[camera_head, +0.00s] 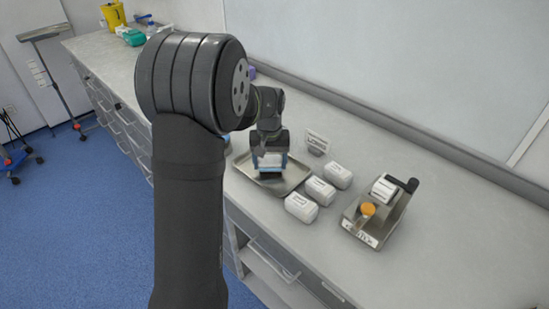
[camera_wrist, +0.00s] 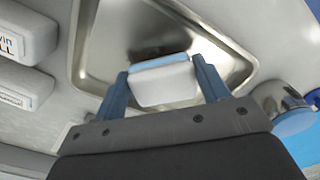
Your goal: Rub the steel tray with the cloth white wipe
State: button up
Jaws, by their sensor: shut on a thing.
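The steel tray (camera_head: 294,181) lies on the counter in the head view, partly hidden behind my arm. In the wrist view its rim and shiny floor (camera_wrist: 110,35) fill the upper middle. My gripper (camera_head: 270,168) is over the tray with its fingers pointing down. In the wrist view my gripper (camera_wrist: 162,82) has its two blue fingers shut on the white wipe (camera_wrist: 165,86), a white block with a light blue face. The wipe (camera_head: 270,161) is low over the tray floor. I cannot tell whether it touches the floor.
Several white packs (camera_head: 320,190) stand close to the right of the tray, with a small sign (camera_head: 317,141) behind. A metal device with an orange knob (camera_head: 367,209) is further right. A round blue-and-metal item (camera_wrist: 285,110) is beside the tray in the wrist view. The right counter is clear.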

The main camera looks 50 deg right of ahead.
aim_at(258, 176)
jog(key=shift+a+f, duration=0.2)
jog(key=shift+a, duration=1.7)
jog(key=shift+w, duration=0.75)
jog(key=shift+d+r, duration=0.2)
jog(key=shift+d, duration=1.6)
jog(key=shift+d+f, duration=0.15)
jog(key=shift+d, duration=1.65)
jog(key=shift+r, duration=3.05)
